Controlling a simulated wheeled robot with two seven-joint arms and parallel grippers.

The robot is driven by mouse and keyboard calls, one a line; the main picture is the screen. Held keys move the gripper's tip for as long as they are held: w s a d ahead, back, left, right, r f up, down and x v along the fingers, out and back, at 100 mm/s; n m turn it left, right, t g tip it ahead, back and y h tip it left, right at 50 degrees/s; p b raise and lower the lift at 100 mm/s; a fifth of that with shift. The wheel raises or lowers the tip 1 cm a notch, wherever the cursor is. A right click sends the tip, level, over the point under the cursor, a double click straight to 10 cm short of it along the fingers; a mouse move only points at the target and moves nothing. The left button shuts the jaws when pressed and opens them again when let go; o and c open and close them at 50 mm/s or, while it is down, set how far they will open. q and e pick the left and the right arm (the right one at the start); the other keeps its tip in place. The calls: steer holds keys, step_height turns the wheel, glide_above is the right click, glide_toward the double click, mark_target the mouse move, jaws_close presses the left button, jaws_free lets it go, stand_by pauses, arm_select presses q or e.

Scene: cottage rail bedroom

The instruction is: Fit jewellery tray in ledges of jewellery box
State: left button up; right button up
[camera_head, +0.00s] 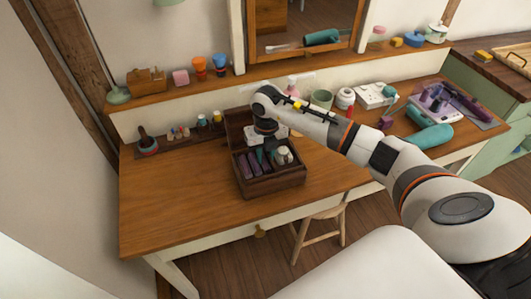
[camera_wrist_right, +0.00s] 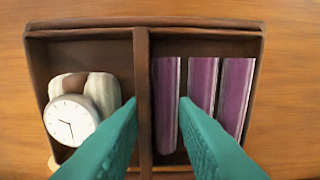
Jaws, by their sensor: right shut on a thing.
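The dark wooden jewellery box (camera_head: 272,188) stands on the desk, its lid (camera_head: 236,124) raised at the back. The jewellery tray (camera_wrist_right: 142,45) shows in the right wrist view from above, with a central divider. Its left compartment holds a round white-faced watch (camera_wrist_right: 71,120) on a pale cushion; its right one holds three purple rolls (camera_wrist_right: 203,95). My right gripper (camera_wrist_right: 158,103) has its teal fingers either side of the divider and is shut on the tray. In the head view the arm hides part of the tray at the box opening. I cannot tell whether it rests on the ledges. My left gripper is out of view.
The wooden desk (camera_head: 165,205) is clear left of the box. Small bottles and a cup line its back. A stool (camera_head: 320,235) stands below the front edge.

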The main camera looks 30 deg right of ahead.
steer(key=shift+f+b, duration=0.65)
steer(key=shift+f, duration=0.2)
stand_by(1.0)
steer(key=o, duration=1.1)
steer(key=shift+r, duration=0.1)
steer(key=shift+r, duration=0.3)
step_height(320, 180, up, 11)
steer(key=b, duration=0.1)
steer(key=shift+d+r+b, duration=0.2)
steer(key=shift+d+b, duration=0.1)
steer(key=shift+b, duration=0.1)
steer(key=shift+s, duration=0.1)
